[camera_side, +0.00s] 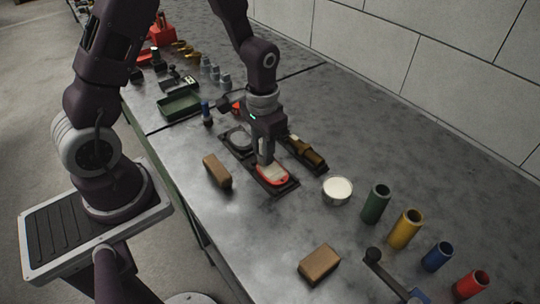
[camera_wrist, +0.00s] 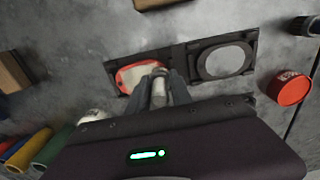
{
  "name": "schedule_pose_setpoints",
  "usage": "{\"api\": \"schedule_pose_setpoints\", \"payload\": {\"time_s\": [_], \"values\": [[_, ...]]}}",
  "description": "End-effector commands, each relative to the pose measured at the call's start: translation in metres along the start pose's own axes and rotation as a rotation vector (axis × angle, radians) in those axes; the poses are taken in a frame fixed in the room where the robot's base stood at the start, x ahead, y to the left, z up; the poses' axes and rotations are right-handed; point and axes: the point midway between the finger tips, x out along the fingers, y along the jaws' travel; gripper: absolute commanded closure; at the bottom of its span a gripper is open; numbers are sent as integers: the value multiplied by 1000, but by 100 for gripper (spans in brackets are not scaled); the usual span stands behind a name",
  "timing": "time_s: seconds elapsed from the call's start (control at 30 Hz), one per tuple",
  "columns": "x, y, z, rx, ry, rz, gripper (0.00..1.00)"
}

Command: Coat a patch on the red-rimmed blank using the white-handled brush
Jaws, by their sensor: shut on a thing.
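The red-rimmed blank (camera_side: 279,181) lies in a dark square holder on the bench, below my gripper. It also shows in the wrist view (camera_wrist: 126,78), with a pale face inside the red rim. My gripper (camera_side: 265,158) points down over the blank. In the wrist view my gripper (camera_wrist: 161,88) is shut on a pale, white-handled brush (camera_wrist: 159,92). The brush's lower end is at the right part of the blank. I cannot tell whether the bristles touch the face, as the fingers hide part of it.
A dark-rimmed blank (camera_wrist: 224,60) sits beside it. A pot of white stuff (camera_side: 337,190), a green cylinder (camera_side: 375,205) and other coloured cylinders stand to the right. Brown blocks (camera_side: 217,171) (camera_side: 319,264) lie towards the front edge.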

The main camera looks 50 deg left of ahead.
Motion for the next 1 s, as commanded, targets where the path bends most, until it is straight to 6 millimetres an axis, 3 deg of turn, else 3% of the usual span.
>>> {"api": "schedule_pose_setpoints", "payload": {"time_s": [0.13,1.0], "values": [[0,-9,0,1,0,0,100],[0,72,0,4,1,0,100]]}}
